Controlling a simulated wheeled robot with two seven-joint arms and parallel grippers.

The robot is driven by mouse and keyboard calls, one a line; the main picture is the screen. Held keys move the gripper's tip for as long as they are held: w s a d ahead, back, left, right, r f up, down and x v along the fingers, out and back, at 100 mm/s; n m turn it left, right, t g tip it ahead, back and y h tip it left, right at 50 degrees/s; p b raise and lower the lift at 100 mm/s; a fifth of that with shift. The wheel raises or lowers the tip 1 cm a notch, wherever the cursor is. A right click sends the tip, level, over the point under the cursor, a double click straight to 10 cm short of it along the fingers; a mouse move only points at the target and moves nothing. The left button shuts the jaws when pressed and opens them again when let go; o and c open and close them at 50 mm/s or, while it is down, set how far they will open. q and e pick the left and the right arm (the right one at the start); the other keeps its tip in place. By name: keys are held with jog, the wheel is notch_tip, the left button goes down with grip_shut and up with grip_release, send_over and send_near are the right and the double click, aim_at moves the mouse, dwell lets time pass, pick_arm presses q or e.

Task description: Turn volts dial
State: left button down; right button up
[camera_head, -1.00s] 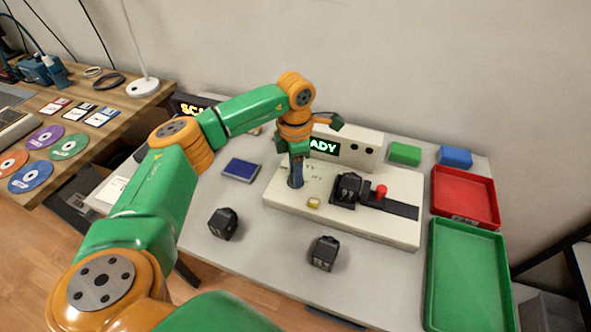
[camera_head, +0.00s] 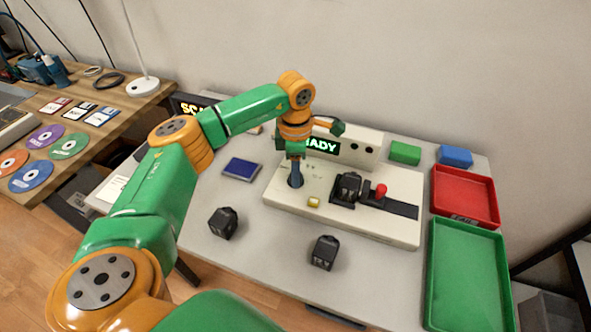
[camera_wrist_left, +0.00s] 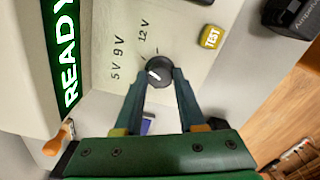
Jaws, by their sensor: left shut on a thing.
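The volts dial (camera_wrist_left: 159,72) is a round black knob with a white pointer mark. It sits on the cream tester panel (camera_head: 400,229), beside the printed labels 5 V, 9 V and 12 V. In the head view the gripper hides the dial. The display (camera_wrist_left: 65,55) glows green with READY. My right gripper is not in view.
A yellow TEST button (camera_wrist_left: 211,37) is near the dial. A black block (camera_head: 349,186) sits in the tester beside a red-knobbed lever (camera_head: 381,191). Two black blocks (camera_head: 223,223) (camera_head: 324,252) stand in front. Red (camera_head: 463,218) and green (camera_head: 436,300) trays are right.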

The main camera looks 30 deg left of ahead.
pick_arm(q)
jog(key=c, duration=0.5)
grip_release()
notch_tip(320, 180, up, 7)
jog(key=shift+r, duration=0.1)
